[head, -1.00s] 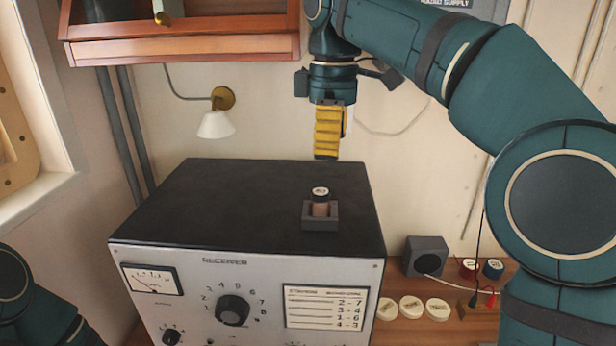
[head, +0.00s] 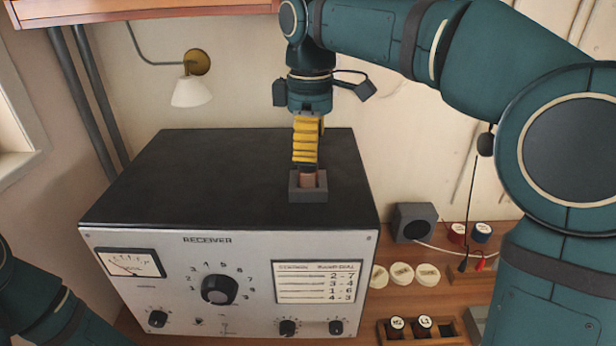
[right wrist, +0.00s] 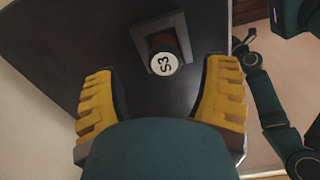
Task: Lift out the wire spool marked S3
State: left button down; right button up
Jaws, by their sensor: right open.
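The wire spool marked S3 (head: 308,179) stands upright in a small grey square holder (head: 308,196) on top of the receiver (head: 230,175). In the right wrist view its white S3 cap (right wrist: 164,64) faces me, inside the holder (right wrist: 142,40). My right gripper (head: 307,166) points down right above the spool, and its fingers hide the cap in the head view. In the right wrist view the right gripper (right wrist: 163,70) is open, with one yellow finger on each side of the spool and clear gaps. My left arm shows at the lower left; its gripper does not show.
A wall lamp (head: 193,88) is behind the receiver. Right of it are a grey box (head: 414,222), red and blue spools (head: 470,233), white discs (head: 402,274) and a wooden rack (head: 440,334) with two dark spools. The black receiver top around the holder is clear.

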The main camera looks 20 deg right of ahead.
aim_at(308, 170)
jog(key=f, duration=0.4)
jog(key=shift+s+a, duration=0.2)
jog(key=shift+f+b, duration=0.3)
jog(key=shift+f, duration=0.35)
grip_shut()
